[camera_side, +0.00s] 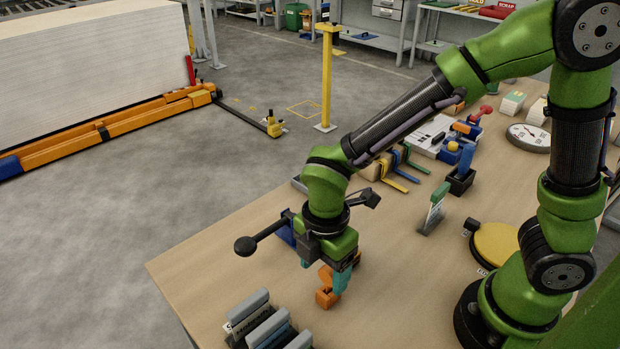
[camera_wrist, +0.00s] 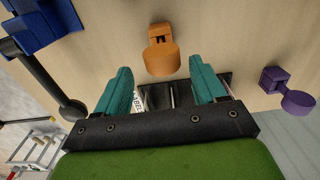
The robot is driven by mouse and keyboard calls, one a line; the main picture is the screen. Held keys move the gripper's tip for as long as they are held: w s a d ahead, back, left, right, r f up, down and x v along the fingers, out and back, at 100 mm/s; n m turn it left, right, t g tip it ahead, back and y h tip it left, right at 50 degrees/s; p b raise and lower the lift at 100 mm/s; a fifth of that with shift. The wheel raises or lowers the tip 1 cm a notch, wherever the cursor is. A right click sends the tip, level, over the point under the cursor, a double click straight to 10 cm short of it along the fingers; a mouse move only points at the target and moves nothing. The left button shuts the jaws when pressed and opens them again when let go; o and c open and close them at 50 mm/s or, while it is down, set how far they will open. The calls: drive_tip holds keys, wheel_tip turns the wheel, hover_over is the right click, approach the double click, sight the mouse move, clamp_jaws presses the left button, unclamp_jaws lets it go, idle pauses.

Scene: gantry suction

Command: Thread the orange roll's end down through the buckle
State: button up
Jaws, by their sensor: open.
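My gripper (camera_side: 324,279) points down over the wooden table in the side view. In the wrist view its two teal fingers (camera_wrist: 162,84) are spread wide with nothing between them. The orange roll (camera_wrist: 161,61) lies just beyond the fingertips, near the middle of the wrist view. A small square orange piece with a dark slot adjoins its far side. In the side view the orange roll (camera_side: 326,298) shows low beside the right teal finger, which partly covers the orange parts. I cannot tell which part is the buckle, nor make out a loose strap end.
A purple piece (camera_wrist: 287,92) of similar shape lies to the right in the wrist view. A blue object (camera_wrist: 42,22) is at upper left. Grey-topped upright holders (camera_side: 262,322) stand at the table's near edge. A yellow disc (camera_side: 497,243) and several tools lie farther right.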

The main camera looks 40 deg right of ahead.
sight(327, 281)
drive_tip(key=shift+s+d+f, duration=0.15)
drive_tip(key=shift+f, duration=1.4)
drive_tip(key=shift+s+d+f, duration=0.1)
drive_tip(key=shift+d+f, duration=0.05)
drive_tip(key=shift+f, duration=1.4)
drive_tip(key=shift+c, duration=0.3)
drive_tip(key=c, duration=1)
